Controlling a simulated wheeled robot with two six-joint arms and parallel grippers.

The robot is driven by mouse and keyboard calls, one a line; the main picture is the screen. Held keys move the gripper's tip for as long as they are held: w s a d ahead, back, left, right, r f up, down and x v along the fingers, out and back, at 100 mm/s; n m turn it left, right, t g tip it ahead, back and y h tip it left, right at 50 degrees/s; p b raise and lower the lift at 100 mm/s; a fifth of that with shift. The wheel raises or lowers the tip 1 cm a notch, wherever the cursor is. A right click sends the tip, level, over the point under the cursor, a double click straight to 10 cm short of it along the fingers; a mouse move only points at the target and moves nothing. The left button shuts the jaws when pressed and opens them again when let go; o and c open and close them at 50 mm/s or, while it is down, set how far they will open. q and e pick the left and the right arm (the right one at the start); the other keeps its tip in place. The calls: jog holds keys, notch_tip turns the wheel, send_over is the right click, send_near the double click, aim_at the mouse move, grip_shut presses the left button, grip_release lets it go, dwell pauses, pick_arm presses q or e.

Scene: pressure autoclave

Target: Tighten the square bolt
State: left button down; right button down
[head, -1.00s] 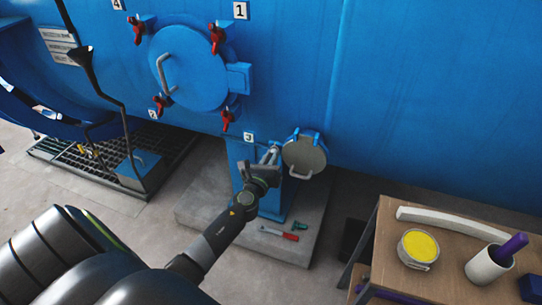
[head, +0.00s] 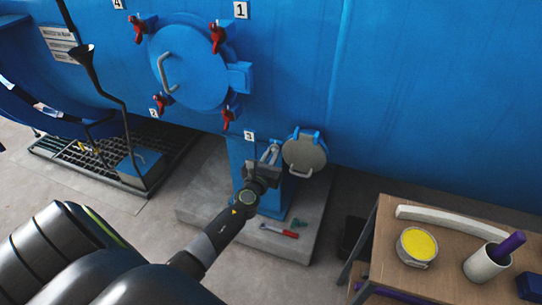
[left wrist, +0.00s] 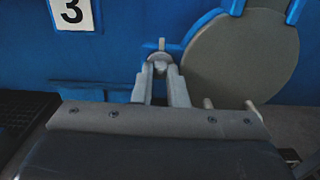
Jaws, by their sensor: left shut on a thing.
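My left gripper (head: 270,152) reaches to the blue pedestal below the big round door, just under the label 3. In the left wrist view its two grey fingers (left wrist: 160,76) are shut on a small grey metal bolt (left wrist: 160,58). A round part and a short upright pin of the bolt show between and above the fingertips. The fingers hide the rest, so I cannot tell whether its head is square. The bolt is beside the open round grey-faced lid (head: 304,153), which also shows in the left wrist view (left wrist: 243,55). My right gripper is not in view.
A wooden table (head: 455,228) at the right holds a yellow-topped tin (head: 417,246) and a white cup (head: 486,263). The blue door (head: 190,68) has red clamps.

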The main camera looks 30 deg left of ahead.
pick_arm(q)
jog(key=c, duration=1.7)
grip_release()
jog(key=shift+s, duration=0.1)
jog(key=shift+b+v, duration=0.65)
jog(key=shift+v, duration=8.05)
jog(key=shift+a+f, duration=0.1)
jog(key=shift+f, duration=0.05)
